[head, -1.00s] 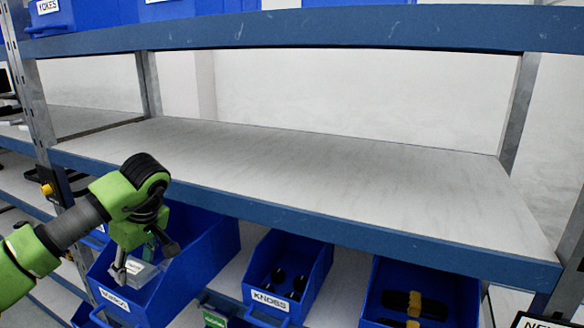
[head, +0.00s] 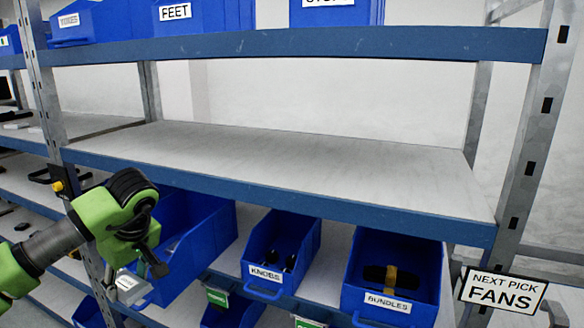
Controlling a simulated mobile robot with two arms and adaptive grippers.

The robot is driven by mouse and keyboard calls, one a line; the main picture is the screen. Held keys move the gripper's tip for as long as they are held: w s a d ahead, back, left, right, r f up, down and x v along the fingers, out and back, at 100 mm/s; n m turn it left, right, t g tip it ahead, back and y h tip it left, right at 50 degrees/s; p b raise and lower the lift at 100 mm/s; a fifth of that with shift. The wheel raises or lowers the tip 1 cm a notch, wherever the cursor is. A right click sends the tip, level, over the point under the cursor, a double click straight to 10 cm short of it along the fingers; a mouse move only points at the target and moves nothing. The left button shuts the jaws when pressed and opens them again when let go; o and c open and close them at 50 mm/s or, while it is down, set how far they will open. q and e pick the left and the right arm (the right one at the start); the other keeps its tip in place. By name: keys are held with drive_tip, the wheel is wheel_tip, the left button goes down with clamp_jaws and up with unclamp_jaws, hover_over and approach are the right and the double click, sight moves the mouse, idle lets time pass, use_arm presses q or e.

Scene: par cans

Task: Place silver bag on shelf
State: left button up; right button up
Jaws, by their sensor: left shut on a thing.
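My left gripper (head: 148,262) points down at the mouth of a blue bin at lower left, below the empty middle shelf board (head: 290,160). It is shut on the silver bag, but my green wrist and the fingers hide most of the grip. A small grey patch (head: 173,246) shows just right of the gripper, inside the bin; I cannot tell whether it is part of the bag. My right gripper is not in view.
The blue bin (head: 208,240) around my gripper has a partly covered label. Knobs bin (head: 268,273) and Bundles bin (head: 388,302) stand to its right. Blue shelf beam (head: 300,200) lies above them. A "Next pick fans" sign (head: 503,290) hangs at right. The middle shelf is clear.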

use_arm(q)
drive_tip(key=shift+s+d+f+m, duration=0.1)
drive_tip(key=shift+d+f+m, duration=0.05)
drive_tip(key=shift+d+m, duration=0.15)
drive_tip(key=s+d+f+m+t+h+b, duration=0.1)
drive_tip(key=s+d+f+m+h, duration=0.3)
drive_tip(key=s+d+m, duration=0.7)
drive_tip(key=s+d+f+t, duration=0.1)
drive_tip(key=s+d, duration=0.1)
drive_tip(key=d, duration=0.2)
drive_tip(key=shift+s+d+m+t, duration=0.15)
drive_tip(key=shift+s+m+t, duration=0.15)
drive_tip(key=shift+s+m, duration=0.1)
drive_tip(key=shift+f, duration=0.1)
